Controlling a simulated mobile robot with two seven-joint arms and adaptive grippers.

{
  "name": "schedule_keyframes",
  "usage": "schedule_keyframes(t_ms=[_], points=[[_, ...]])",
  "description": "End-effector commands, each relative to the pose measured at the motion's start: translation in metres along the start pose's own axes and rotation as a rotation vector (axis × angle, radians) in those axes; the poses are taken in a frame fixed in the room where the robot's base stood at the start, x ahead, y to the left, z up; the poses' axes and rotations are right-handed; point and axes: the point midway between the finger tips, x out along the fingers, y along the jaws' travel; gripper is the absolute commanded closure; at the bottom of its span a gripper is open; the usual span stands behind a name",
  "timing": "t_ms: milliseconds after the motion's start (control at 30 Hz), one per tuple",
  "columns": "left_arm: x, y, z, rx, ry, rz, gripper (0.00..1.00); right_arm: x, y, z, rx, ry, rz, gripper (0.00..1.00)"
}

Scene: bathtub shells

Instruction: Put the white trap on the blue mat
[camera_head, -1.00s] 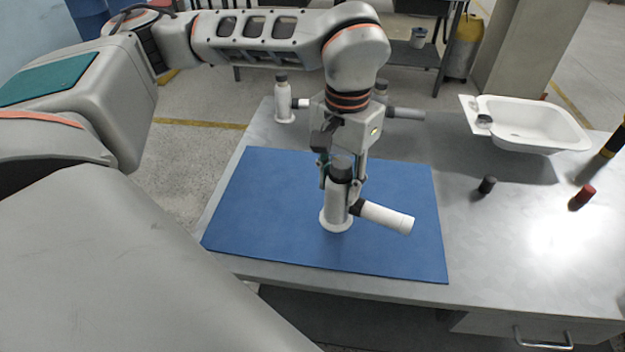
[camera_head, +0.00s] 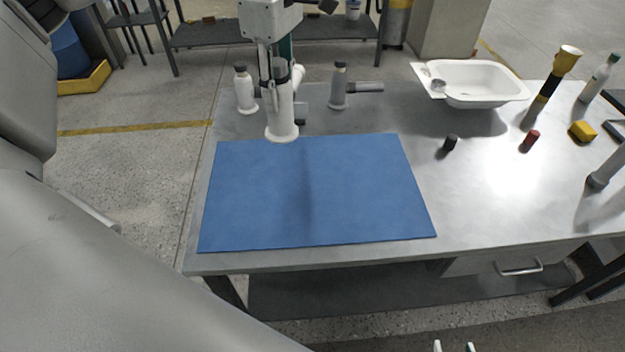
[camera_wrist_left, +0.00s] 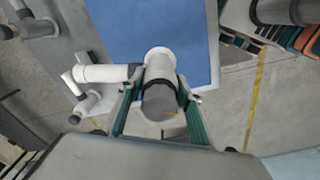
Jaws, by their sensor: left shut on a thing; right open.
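My left gripper (camera_head: 279,90) is shut on the white trap (camera_head: 282,122), an upright white body with a flared base. In the left wrist view the trap (camera_wrist_left: 160,60) shows a dark ring, a grey cap and a white side pipe pointing left. In the head view its base overlaps the back edge of the blue mat (camera_head: 315,195); I cannot tell whether it touches or hangs above. The mat lies flat and otherwise bare. My right gripper (camera_head: 454,347) shows only its separated fingertips at the bottom edge, empty.
Another white trap (camera_head: 245,92) stands left of the held one, and a grey trap (camera_head: 338,88) stands right of it. A white basin (camera_head: 475,82) is at the back right. A black cap (camera_head: 450,143) and a red cap (camera_head: 530,140) stand right of the mat.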

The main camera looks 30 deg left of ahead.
Motion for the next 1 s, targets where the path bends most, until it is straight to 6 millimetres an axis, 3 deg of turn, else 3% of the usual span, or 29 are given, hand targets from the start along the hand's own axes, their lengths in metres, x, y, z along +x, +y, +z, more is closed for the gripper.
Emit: schedule_keyframes(t_ms=[167, 300, 800, 1000], points=[[-0.019, 0.008, -0.008, -0.224, -0.009, 0.003, 1.0, -0.002, 0.001, -0.004, -0.001, 0.003, 0.001, 0.57], [-0.013, 0.009, -0.01, -0.283, -0.01, -0.001, 1.0, -0.001, 0.001, -0.003, -0.001, 0.002, 0.001, 0.57], [0.103, 0.008, -0.009, -0.283, -0.009, -0.003, 1.0, 0.005, -0.002, 0.011, 0.001, -0.007, -0.001, 0.57], [0.131, 0.009, -0.008, -0.283, -0.01, 0.001, 1.0, 0.006, -0.002, 0.014, 0.001, -0.009, -0.002, 0.57]])
